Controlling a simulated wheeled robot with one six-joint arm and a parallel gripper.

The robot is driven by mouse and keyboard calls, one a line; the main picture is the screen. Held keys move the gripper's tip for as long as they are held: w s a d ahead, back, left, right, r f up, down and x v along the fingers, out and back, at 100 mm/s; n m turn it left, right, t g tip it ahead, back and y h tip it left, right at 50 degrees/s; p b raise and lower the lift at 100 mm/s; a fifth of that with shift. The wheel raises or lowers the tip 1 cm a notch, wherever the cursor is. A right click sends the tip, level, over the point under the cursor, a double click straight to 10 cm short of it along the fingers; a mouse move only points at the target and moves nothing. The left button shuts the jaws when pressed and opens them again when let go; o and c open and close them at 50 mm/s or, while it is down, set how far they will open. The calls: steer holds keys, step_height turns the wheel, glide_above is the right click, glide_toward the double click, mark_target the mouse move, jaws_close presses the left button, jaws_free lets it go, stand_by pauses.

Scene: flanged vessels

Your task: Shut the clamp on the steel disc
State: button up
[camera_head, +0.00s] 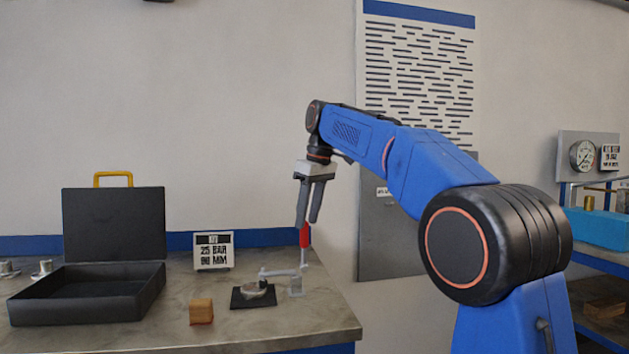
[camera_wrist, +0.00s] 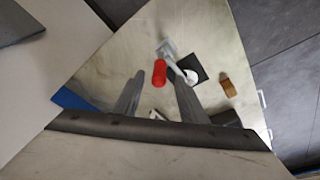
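The clamp is grey with a red handle (camera_head: 305,237) that stands upright. Its grey base (camera_head: 296,288) is on the bench, and its arm (camera_head: 280,272) reaches left over the steel disc (camera_head: 255,291). The disc lies on a black square plate (camera_head: 240,301); I cannot tell whether the arm's tip touches it.
An open black case (camera_head: 85,309) stands left on the bench, a small wooden block (camera_head: 201,311) left of the plate. A "25 BAR 90 MM" sign (camera_head: 213,251) stands behind. The bench's right edge (camera_head: 345,315) is close to the clamp. A gauge panel (camera_head: 588,160) is far right.

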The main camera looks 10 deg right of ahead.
steer(key=v, duration=1.1)
steer(key=s+d+f+m+t, duration=0.1)
steer(key=s+d+f+m, duration=0.25)
steer(key=s+f, duration=0.5)
steer(key=s+d+f+m, duration=0.2)
steer(key=s+d+f, duration=0.3)
steer(key=s, duration=0.6)
steer(key=s+d+f+m, duration=0.1)
steer(key=s+f, duration=0.6)
steer(key=f, duration=0.3)
steer(key=s+d+f+m+t+h, duration=0.1)
steer(key=s+f, duration=0.6)
steer(key=f, duration=0.2)
steer(key=s+d+f+m, duration=0.1)
steer(key=s+f, duration=0.5)
steer(key=f, duration=0.4)
steer(key=shift+s+d+f+t+h, duration=0.25)
steer(key=shift+s+f+t+h, duration=0.1)
steer(key=shift+s+t+h, duration=0.05)
